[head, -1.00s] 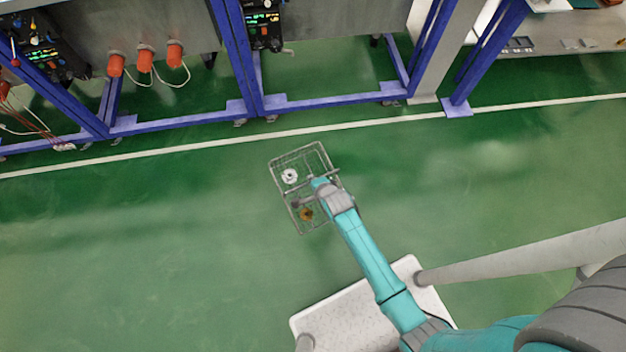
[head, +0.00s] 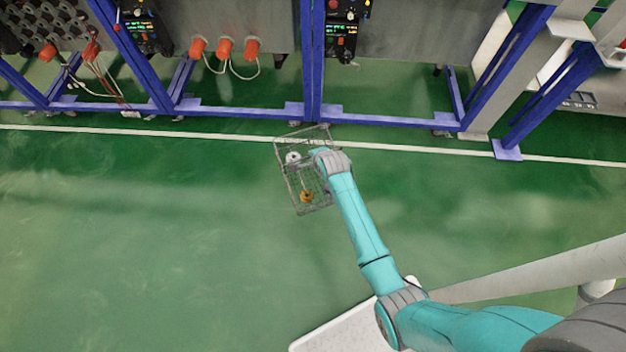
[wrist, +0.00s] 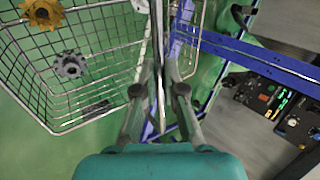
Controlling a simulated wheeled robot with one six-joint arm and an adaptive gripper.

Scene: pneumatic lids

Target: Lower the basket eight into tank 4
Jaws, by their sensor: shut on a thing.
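The wire basket (head: 292,191) hangs in my gripper, over open green floor in the head view. In the wrist view its mesh (wrist: 100,48) fills the left and upper middle. It holds a brown gear (wrist: 42,12), a grey gear (wrist: 70,65) and a dark part at its lower edge. My gripper (wrist: 160,88) is shut on the basket's upright handle bar. In the head view my gripper (head: 318,156) partly covers the basket's right side. No number is readable on the basket, and I cannot tell which structure is tank 4.
Grey panels (head: 230,25) on blue frames (head: 240,112) line the far side, with orange connectors (head: 224,47) and control boxes (head: 342,30). A white floor line (head: 200,134) runs before them. The green floor at left is clear.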

